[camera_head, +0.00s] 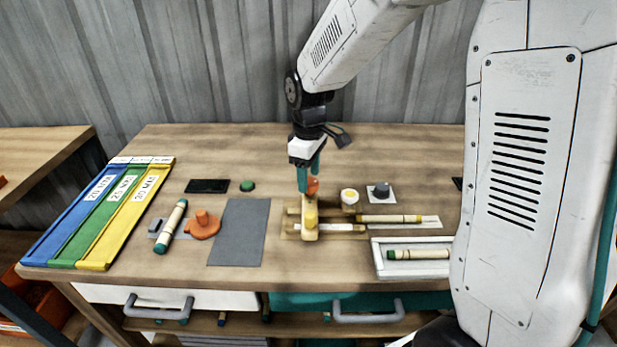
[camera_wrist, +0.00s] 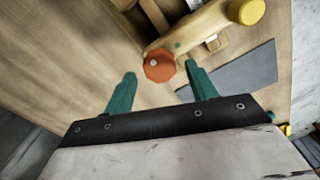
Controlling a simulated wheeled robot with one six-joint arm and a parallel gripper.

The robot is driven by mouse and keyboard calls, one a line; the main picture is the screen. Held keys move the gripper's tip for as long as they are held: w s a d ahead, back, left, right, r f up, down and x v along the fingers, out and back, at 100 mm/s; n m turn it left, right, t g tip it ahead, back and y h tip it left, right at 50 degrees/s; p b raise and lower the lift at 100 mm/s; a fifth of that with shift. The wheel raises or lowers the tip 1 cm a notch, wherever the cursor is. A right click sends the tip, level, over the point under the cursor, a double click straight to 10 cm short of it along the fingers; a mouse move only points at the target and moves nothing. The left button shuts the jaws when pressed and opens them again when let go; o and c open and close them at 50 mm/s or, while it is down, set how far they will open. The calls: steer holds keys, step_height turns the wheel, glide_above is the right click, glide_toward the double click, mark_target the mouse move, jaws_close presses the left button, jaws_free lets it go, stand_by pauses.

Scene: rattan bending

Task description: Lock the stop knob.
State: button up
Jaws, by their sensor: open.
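The orange faceted knob (camera_wrist: 159,66) sits at one end of the wooden bending jig (camera_wrist: 205,28) in the wrist view; I take it for the stop knob. It also shows in the head view (camera_head: 313,186), partly hidden behind my gripper (camera_head: 307,180). The teal fingers of my gripper (camera_wrist: 160,74) are open. In the wrist view their tips lie on either side of the knob, with gaps visible; I cannot tell the height between them. A yellow round-topped part (camera_head: 310,215) stands at the jig's front, and also shows in the wrist view (camera_wrist: 246,11).
Rattan pieces lie by the jig (camera_head: 390,218), in a white tray (camera_head: 430,272) and at left (camera_head: 170,226). An orange clamp-like piece (camera_head: 203,225) lies beside a grey mat (camera_head: 240,232). A white-and-yellow round item (camera_head: 349,196) and grey knob (camera_head: 381,190) stand right of my gripper.

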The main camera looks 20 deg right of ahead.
steer(key=shift+f, duration=0.7)
steer(key=c, duration=1)
